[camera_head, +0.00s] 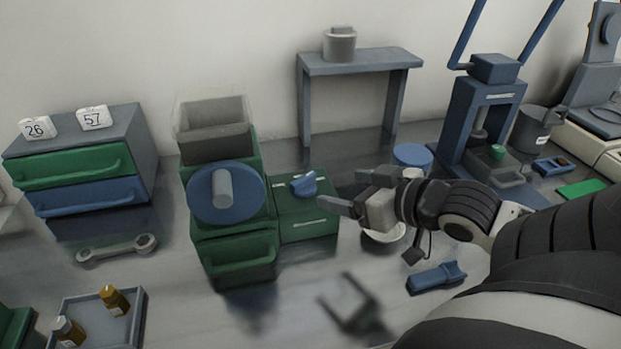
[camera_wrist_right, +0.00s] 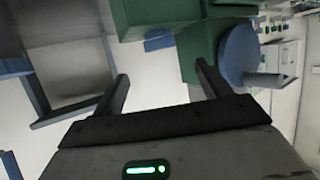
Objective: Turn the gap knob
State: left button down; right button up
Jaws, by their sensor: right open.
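A green grinder-like machine (camera_head: 225,235) stands on the bench with a large blue disc (camera_head: 240,200) and a grey peg on its front. A small blue knob (camera_head: 304,184) sits on the green box (camera_head: 318,222) at the machine's right side. I cannot read any label marking the gap knob. My right gripper (camera_head: 338,190) is open and empty, just right of the small blue knob and apart from it. In the right wrist view, the gripper (camera_wrist_right: 162,73) has its fingers spread, with a blue part (camera_wrist_right: 158,42) beyond the gap and the blue disc (camera_wrist_right: 238,55) to the right. My left gripper is not in view.
Drawers with tags (camera_head: 75,165), a wrench (camera_head: 117,249) and a tray with bottles (camera_head: 125,318) lie left. A grey stand (camera_head: 360,62) is behind. A blue press (camera_head: 487,115) stands right. A white dish (camera_head: 385,237) and a blue holder (camera_head: 436,277) lie near my right arm.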

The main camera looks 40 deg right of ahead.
aim_at(306, 181)
jog(key=b+x, duration=0.3)
jog(key=x, duration=0.5)
jog(key=shift+w+f, duration=0.1)
jog(key=shift+w, duration=0.1)
jog(key=shift+b+x, duration=0.35)
jog(key=shift+x, duration=0.5)
jog(key=c, duration=1)
